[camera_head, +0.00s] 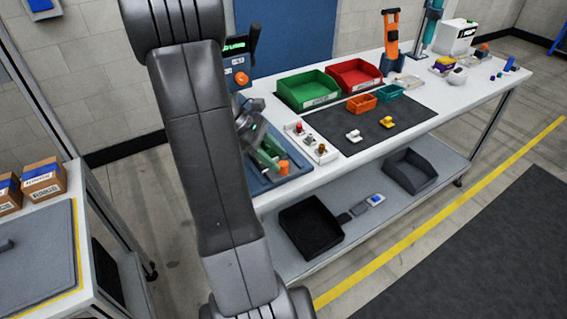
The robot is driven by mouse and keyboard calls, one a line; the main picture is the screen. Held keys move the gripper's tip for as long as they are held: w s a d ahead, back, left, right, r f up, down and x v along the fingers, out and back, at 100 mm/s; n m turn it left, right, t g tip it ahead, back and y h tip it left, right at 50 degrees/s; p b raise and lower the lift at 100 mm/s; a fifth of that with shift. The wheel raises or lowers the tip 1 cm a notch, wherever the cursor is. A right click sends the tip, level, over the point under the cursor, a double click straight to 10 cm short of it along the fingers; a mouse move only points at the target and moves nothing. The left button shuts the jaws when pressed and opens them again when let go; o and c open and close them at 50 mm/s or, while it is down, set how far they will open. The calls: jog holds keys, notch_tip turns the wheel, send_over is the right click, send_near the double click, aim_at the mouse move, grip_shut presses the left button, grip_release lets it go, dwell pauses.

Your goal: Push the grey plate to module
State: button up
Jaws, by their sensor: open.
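A blue-grey plate-like tray (268,184) lies at the left end of the long white bench, partly hidden behind my arm. A green part (266,160) and an orange cylinder (284,167) show on or above it. On the left table lies a flat grey plate (38,268) with a yellow edge; I cannot tell which one the task names. My gripper (254,140) is mostly hidden behind my arm, over the blue-grey tray, and it is open. I cannot tell whether it touches anything. A blue-grey unit with a screen (238,76) stands behind the tray.
A white button panel (311,145) stands right of the tray. Boxes (43,180) sit on the left table. The floor between tables is clear.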

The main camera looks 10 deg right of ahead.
aim_at(283, 163)
jog(key=shift+x, duration=1.85)
grip_shut()
